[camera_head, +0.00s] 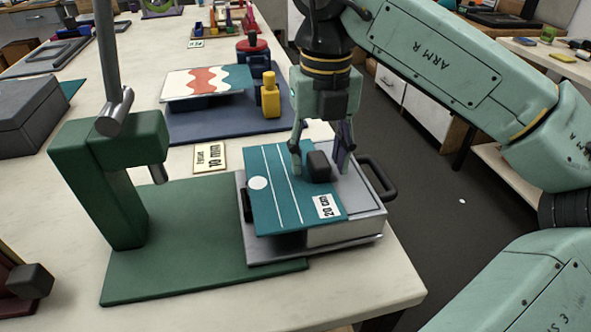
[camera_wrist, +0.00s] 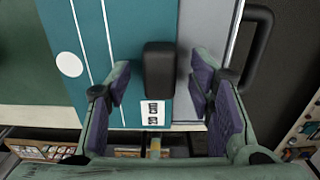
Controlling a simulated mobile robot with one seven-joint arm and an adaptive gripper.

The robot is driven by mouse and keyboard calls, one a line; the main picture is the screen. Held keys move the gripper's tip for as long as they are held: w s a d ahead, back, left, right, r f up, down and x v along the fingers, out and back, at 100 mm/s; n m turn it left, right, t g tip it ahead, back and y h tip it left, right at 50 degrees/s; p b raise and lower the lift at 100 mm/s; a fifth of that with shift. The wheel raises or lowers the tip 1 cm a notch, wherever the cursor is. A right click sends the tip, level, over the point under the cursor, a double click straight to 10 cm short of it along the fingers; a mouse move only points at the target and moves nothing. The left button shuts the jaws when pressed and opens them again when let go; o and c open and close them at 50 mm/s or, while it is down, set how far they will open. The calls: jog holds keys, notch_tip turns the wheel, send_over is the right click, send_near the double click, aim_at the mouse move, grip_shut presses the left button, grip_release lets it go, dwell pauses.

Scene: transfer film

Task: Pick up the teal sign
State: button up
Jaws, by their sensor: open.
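The teal sign (camera_head: 271,190) is a flat panel with two white lines, a white dot and a "20 cm" label. It lies on a grey tray-like case (camera_head: 350,226). A dark block-shaped knob (camera_head: 318,166) stands on the sign near its right edge. My gripper (camera_head: 319,158) is open right over the knob, with one finger on each side. In the wrist view, the knob (camera_wrist: 159,70) is between the open purple-padded fingers (camera_wrist: 161,88), with gaps on both sides. The sign (camera_wrist: 145,22) fills the upper middle there.
A green press-like stand (camera_head: 110,180) on a green base is at the left. A blue tray (camera_head: 215,122) with a wavy red-and-white panel and a yellow piece is behind. The case's black handle (camera_head: 378,180) is at the right, by the table edge.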

jog(key=shift+f, duration=0.4)
jog(key=shift+c, duration=0.2)
grip_shut()
